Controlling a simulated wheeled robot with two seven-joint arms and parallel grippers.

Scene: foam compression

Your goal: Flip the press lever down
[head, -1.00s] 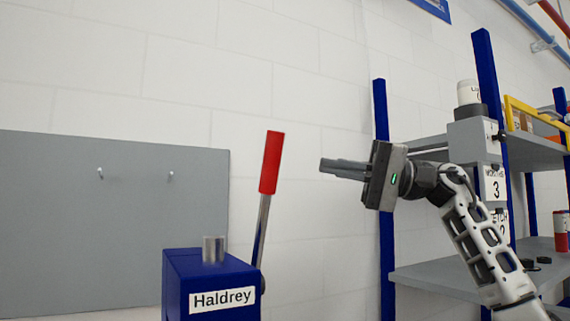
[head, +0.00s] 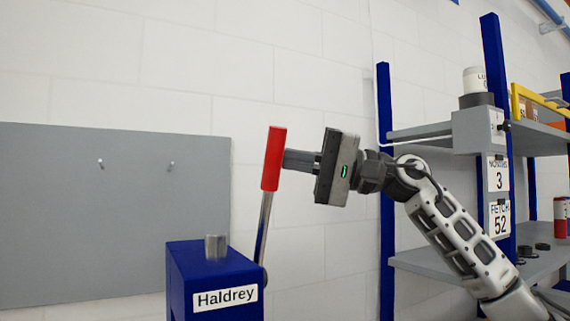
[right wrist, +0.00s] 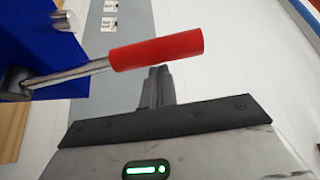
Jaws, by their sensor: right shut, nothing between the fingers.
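The press is a blue block labelled Haldrey (head: 190,275) at the bottom of the head view. Its lever has a red handle (head: 274,158) on a metal rod (head: 263,225) and stands up, tilted slightly right. My right gripper (head: 287,159) is shut and empty, its fingertips at the right side of the red handle. In the right wrist view the shut fingers (right wrist: 158,74) end right by the red handle (right wrist: 155,50); I cannot tell whether they touch it. My left gripper is out of view.
A grey pegboard panel (head: 110,220) hangs on the white wall behind the press.

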